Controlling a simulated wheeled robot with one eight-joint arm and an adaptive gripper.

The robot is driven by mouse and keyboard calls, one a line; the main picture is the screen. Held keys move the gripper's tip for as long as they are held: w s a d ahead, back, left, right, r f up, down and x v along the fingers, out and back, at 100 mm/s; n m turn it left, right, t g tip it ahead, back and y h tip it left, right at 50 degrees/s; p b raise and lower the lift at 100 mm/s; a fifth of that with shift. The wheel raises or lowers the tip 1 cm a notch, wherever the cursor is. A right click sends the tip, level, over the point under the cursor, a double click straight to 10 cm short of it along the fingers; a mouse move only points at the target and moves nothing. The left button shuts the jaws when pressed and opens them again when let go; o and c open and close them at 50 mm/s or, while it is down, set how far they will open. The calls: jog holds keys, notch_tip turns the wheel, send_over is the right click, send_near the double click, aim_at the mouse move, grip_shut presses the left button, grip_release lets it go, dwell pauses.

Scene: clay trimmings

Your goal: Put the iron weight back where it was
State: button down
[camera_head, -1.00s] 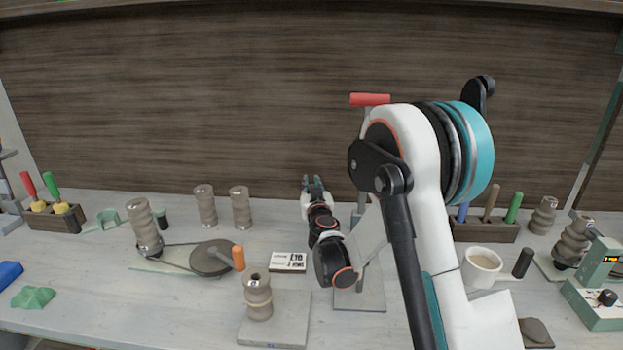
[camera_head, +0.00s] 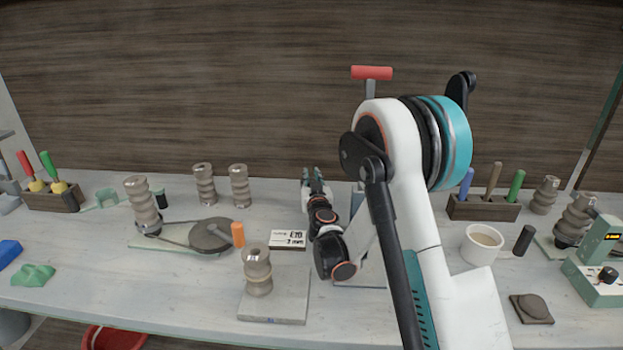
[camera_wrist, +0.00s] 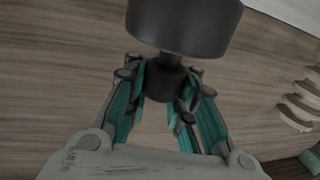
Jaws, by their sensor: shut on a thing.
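The iron weight (camera_wrist: 185,25) is a dark, wide cylinder with a narrower neck, seen at the top of the wrist view. In the head view my gripper (camera_head: 312,174) is over the back of the bench, in front of the brown wall. The weight cannot be made out there, hidden by the gripper and arm.
Two ridged clay-coloured columns (camera_head: 205,185) stand left of my gripper. A card (camera_head: 287,240), a board (camera_head: 275,300) bearing another column, and a wheel (camera_head: 211,236) are nearer. A cup (camera_head: 482,246) and tool block (camera_head: 484,208) are right.

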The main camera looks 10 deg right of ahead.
jog(key=shift+f, duration=0.5)
jog(key=c, duration=1.3)
grip_release()
jog(key=shift+r, duration=0.55)
jog(key=s+a, duration=0.1)
jog(key=s, duration=1.1)
jog(key=shift+a+r+p, duration=0.15)
jog(key=shift+r+p, duration=0.05)
jog(key=shift+p, duration=0.25)
